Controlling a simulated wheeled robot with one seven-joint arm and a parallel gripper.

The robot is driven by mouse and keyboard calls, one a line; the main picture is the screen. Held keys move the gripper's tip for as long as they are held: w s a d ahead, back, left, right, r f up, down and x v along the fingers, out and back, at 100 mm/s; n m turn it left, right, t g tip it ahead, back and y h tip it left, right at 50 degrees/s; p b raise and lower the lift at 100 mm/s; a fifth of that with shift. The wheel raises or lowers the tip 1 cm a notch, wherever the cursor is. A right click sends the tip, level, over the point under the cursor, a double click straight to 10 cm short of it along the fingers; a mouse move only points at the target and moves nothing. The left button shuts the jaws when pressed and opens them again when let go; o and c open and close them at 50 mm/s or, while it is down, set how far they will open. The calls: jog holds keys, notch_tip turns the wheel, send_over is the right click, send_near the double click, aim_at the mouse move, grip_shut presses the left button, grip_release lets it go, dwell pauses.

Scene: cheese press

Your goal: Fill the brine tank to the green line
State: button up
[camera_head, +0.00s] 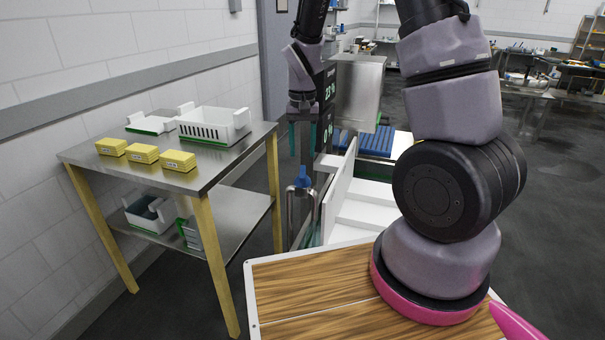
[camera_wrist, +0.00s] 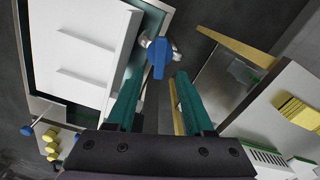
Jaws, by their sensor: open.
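The brine tank (camera_head: 367,214) is a white open box with ledges inside, partly hidden behind my arm in the head view. Its white interior (camera_wrist: 75,50) fills the upper left of the wrist view. A tap with a blue lever handle (camera_head: 303,177) and a metal spout stands at the tank's near left corner. In the wrist view the blue handle (camera_wrist: 158,56) lies just beyond and between my fingertips. My gripper (camera_head: 303,128) points down above the tap, its two teal fingers (camera_wrist: 157,80) open and apart with nothing between them. I cannot make out the green line.
A steel table with wooden legs (camera_head: 200,178) stands left, carrying yellow blocks (camera_head: 143,153) and white moulds (camera_head: 212,124). A dark panel with green percent readouts (camera_head: 329,95) stands behind the tap. Blue slats (camera_head: 377,141) lie behind the tank.

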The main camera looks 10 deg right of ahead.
aim_at(302, 171)
notch_tip(302, 171, down, 8)
jog(key=shift+f, duration=0.2)
grip_shut()
